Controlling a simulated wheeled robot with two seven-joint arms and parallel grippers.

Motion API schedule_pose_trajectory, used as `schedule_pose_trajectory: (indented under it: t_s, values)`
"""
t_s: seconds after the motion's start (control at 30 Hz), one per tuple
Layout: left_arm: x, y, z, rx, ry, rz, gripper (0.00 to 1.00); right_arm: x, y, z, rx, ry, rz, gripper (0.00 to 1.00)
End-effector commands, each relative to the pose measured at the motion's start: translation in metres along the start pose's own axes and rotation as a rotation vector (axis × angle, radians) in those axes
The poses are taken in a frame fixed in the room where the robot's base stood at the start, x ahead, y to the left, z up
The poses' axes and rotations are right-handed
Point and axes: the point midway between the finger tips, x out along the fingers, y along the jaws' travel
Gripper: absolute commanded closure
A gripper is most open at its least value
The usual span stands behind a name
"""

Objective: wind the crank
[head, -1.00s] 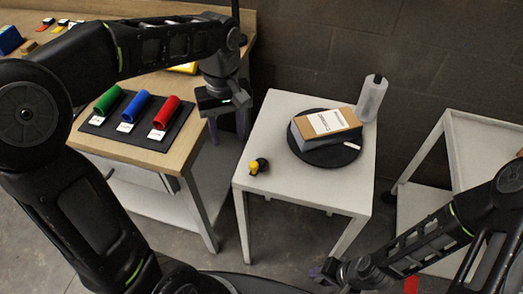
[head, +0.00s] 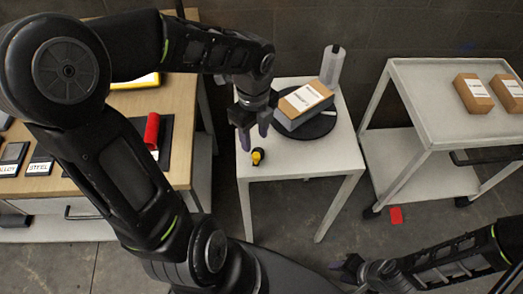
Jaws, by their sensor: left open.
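The crank (head: 257,156) is a small black piece with a yellow knob near the front left of the white table (head: 285,168). A black round turntable (head: 320,128) sits behind it, carrying a grey box (head: 308,117) with a brown, white-labelled box (head: 306,97) on top. My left gripper (head: 255,140) points down, open, just above and behind the crank. Its fingers look apart from the knob, though the exact gap is hard to judge. My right gripper (head: 346,268) is low at the bottom, away from the table; its jaw opening is unclear.
A white cart (head: 428,110) on the right holds two brown boxes (head: 473,93). A wooden bench (head: 182,90) on the left holds a red cylinder (head: 152,131). A red patch (head: 396,215) lies on the floor.

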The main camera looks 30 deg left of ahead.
Motion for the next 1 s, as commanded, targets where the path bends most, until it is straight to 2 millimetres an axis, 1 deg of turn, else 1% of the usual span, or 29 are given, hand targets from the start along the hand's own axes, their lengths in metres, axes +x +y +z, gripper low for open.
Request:
schedule_pose_trajectory:
  t_s: [0.03,0.1,0.17,0.47,0.57,0.67,0.77,1.0]
  values:
    - [0.000,-0.001,0.000,0.058,-0.001,-0.005,0.57,0.000,0.000,0.000,0.000,0.001,0.000,0.64]
    - [0.000,-0.002,0.000,0.117,-0.001,-0.007,0.57,0.000,0.000,-0.001,0.000,0.001,0.000,0.64]
    - [0.000,-0.002,0.000,0.144,-0.001,-0.007,0.57,0.000,0.000,-0.001,0.000,0.001,0.000,0.64]
    - [0.000,-0.002,0.000,0.150,-0.001,-0.006,0.57,0.000,0.000,0.000,0.000,0.001,-0.001,0.64]
    - [0.003,-0.002,0.000,0.150,-0.001,-0.005,0.57,0.000,0.000,0.000,0.000,0.001,-0.001,0.64]
    - [0.011,-0.002,0.000,0.151,0.000,-0.003,0.57,0.000,0.000,0.000,0.000,0.001,-0.001,0.64]
    - [0.024,-0.001,0.000,0.149,0.001,-0.003,0.57,0.000,0.000,0.000,0.000,0.001,-0.001,0.64]
    - [0.062,-0.001,0.000,0.149,0.001,-0.003,0.57,0.002,0.000,-0.001,-0.001,0.001,-0.001,0.64]
